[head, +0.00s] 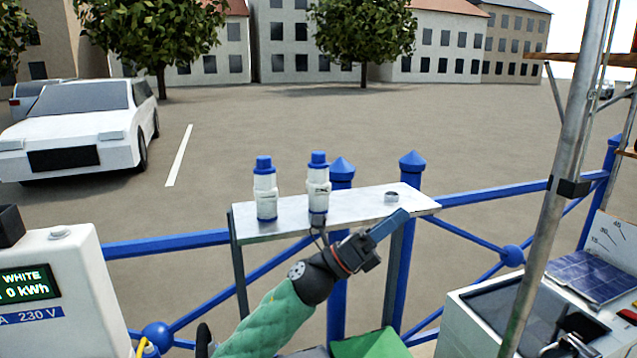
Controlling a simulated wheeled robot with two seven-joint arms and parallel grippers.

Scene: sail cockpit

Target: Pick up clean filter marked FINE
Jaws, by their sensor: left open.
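Two white cylinders with blue caps stand upright on a narrow metal shelf (350,208): a left filter (265,192) and a right filter (318,186). Their markings are too small to read, so I cannot tell which is FINE. My left gripper (392,222) is open, in front of the shelf's right half, to the right of and below the right filter. Nothing shows between its fingers, which are seen edge-on. My wrist and a thin dark part come close in front of the right filter's foot; contact cannot be told. My right gripper is out of view.
A small round metal piece (391,196) lies on the shelf's right part. Blue railing (460,202) runs behind the shelf. A power pedestal (60,290) stands at left. A metal pole (548,215) and a white console (480,320) stand at right.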

